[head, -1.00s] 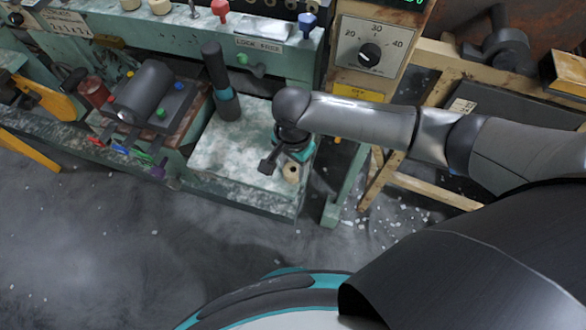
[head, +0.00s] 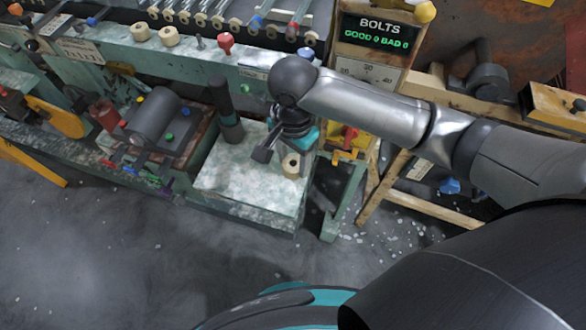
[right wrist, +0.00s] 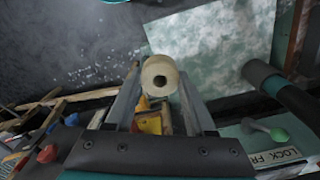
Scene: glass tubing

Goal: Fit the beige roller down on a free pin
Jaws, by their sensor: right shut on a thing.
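The beige roller (head: 291,166) is a short pale cylinder with a dark hole in its end. My right gripper (head: 290,148) is shut on it, and it hangs above the pale mottled plate of the bench. In the right wrist view the roller (right wrist: 160,74) sits between the two finger ends, its hole facing the camera. A bare grey pin (head: 200,42) stands on the green rail, between a beige roller (head: 169,36) and a red knob (head: 226,42). Another beige roller (head: 140,31) is further left on the rail. My left gripper is not in view.
A dark upright post (head: 226,110) with a teal band stands on the plate, left of my gripper. A dark cylinder (head: 152,113) lies further left. The counter box (head: 380,30) reads "BOLTS GOOD 0 BAD 0". A wooden trestle (head: 430,205) is at right.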

